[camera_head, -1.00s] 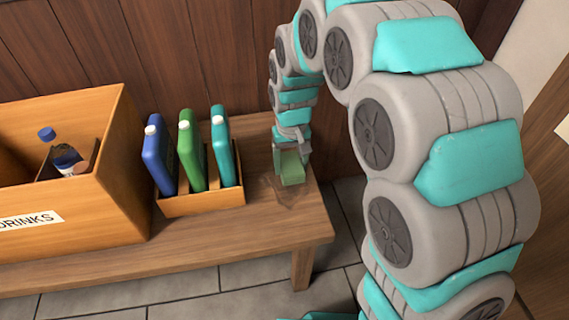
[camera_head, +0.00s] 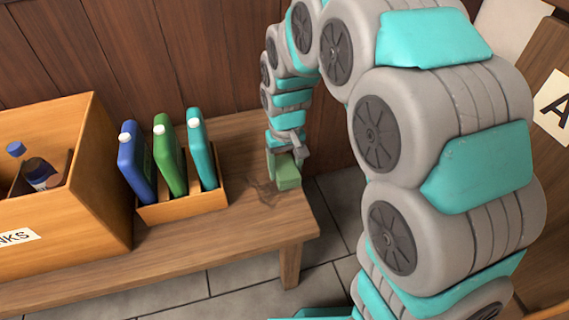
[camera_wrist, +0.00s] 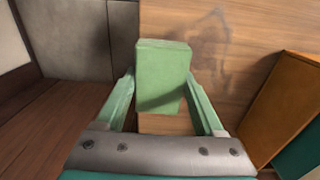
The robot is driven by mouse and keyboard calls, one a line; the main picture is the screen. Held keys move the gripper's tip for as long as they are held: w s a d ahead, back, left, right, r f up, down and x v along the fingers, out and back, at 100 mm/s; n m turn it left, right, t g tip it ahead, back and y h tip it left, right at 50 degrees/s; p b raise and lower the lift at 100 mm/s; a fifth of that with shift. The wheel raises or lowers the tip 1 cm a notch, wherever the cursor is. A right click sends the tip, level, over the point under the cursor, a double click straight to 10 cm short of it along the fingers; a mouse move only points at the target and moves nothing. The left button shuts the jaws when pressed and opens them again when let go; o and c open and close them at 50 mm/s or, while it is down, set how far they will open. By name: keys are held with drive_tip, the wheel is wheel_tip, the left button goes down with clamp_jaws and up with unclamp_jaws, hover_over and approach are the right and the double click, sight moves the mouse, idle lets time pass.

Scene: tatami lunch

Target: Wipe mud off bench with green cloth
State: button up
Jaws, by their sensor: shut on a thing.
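The green cloth (camera_head: 287,175) looks like a small pale-green block. My gripper (camera_head: 284,158) is shut on it and points down over the right end of the wooden bench (camera_head: 210,234). In the wrist view, the cloth (camera_wrist: 163,65) sits between the two green fingers, near the bench edge. The mud (camera_head: 263,191) is a faint brown smear on the bench, just left of the cloth in the head view. In the wrist view the mud (camera_wrist: 212,40) shows beyond and right of the cloth. I cannot tell whether the cloth touches the bench.
A small wooden caddy (camera_head: 184,207) with blue, green and teal bottles stands on the bench left of the mud. A larger wooden drinks crate (camera_head: 95,190) stands farther left. A wood-panelled wall (camera_head: 190,60) rises behind the bench. Grey floor tiles (camera_head: 235,284) are clear in front.

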sight(274, 188)
drive_tip(key=shift+s+a+f, duration=0.1)
drive_tip(key=shift+s+a, duration=0.1)
drive_tip(key=shift+a, duration=0.45)
drive_tip(key=shift+s+a+r, duration=0.1)
drive_tip(key=shift+s+a, duration=0.1)
drive_tip(key=shift+a, duration=0.45)
drive_tip(key=shift+s+a+f, duration=0.1)
drive_tip(key=shift+s+a, duration=0.1)
drive_tip(key=shift+a, duration=0.45)
drive_tip(key=shift+s+a, duration=0.3)
drive_tip(key=shift+a, duration=0.7)
drive_tip(key=shift+s+a, duration=0.25)
drive_tip(key=shift+a, duration=0.7)
drive_tip(key=shift+s+a+f, duration=0.1)
drive_tip(key=shift+s+a, duration=0.2)
drive_tip(key=shift+a, duration=0.6)
drive_tip(key=shift+s+a, duration=0.25)
drive_tip(key=shift+a, duration=0.6)
drive_tip(key=shift+s, duration=0.1)
